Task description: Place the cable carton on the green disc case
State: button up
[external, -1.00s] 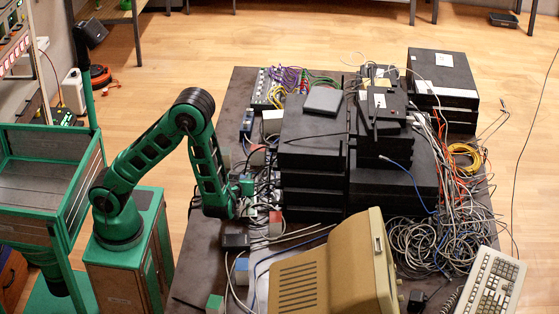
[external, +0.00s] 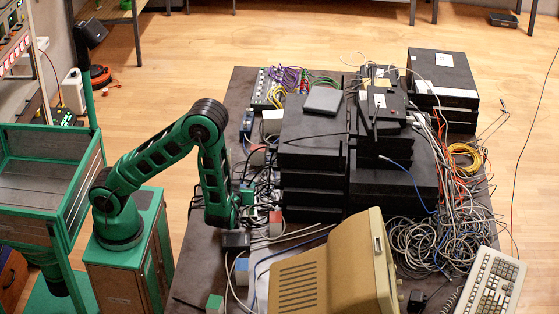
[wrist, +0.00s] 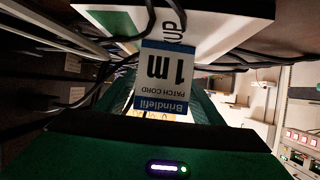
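A small carton (wrist: 166,75), white with blue bands and marked "Brindlefil PATCH CORD 1m", shows upside down in the middle of the wrist view, straight in front of my gripper (wrist: 165,108). Green parts flank its lower end; I cannot tell whether fingers touch it. In the external view my gripper (external: 222,224) is low over the left part of the table, its tips hidden by the arm's end, and the carton cannot be made out. A small box with a green top (external: 215,303) at the table's front left edge may be the green disc case.
A blue-topped box (external: 242,265) and a red-topped box (external: 275,217) stand near my gripper. A dark adapter (external: 235,240) and cables lie close by. Black equipment stacks (external: 313,150) rise to the right, and a beige monitor (external: 330,270) stands in front.

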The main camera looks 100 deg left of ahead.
jog(key=v, duration=1.2)
jog(key=shift+r, duration=0.1)
jog(key=s+d+r+m+h, duration=0.2)
jog(key=s+d+m+h, duration=0.3)
jog(key=d, duration=0.3)
jog(key=s+d+r+m+h, duration=0.2)
jog(key=s+d+m+h, duration=0.2)
jog(key=d+m, duration=0.35)
jog(key=s+d+r+m+h, duration=0.3)
jog(key=s+d+r+m, duration=0.4)
jog(key=s+d+m, duration=0.3)
jog(key=shift+s+d+r+m+h, duration=0.25)
jog(key=shift+s+d+m+h, duration=0.1)
jog(key=shift+s+m, duration=0.75)
